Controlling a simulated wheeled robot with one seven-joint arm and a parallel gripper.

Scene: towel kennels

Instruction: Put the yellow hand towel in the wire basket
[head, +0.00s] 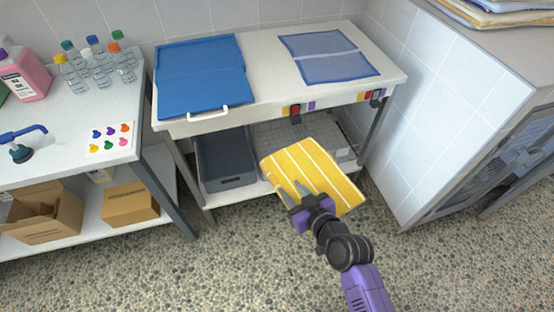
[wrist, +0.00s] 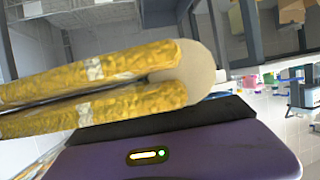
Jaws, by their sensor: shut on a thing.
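The yellow hand towel (head: 318,172), folded with pale stripes, is held in the air in front of the table's lower shelf. My gripper (head: 294,193) is shut on its near left part. In the wrist view the towel's folded yellow edges (wrist: 95,75) fill the left, above my purple gripper body. The wire basket (head: 282,132), a pale grey mesh, is on the lower shelf under the table, behind the towel. The towel hides part of it, and the table top overhangs it.
A dark grey bin (head: 226,168) stands left of the basket. A side bench (head: 60,140) with bottles is at left, a metal cabinet (head: 515,150) at right. The pebbled floor is clear.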

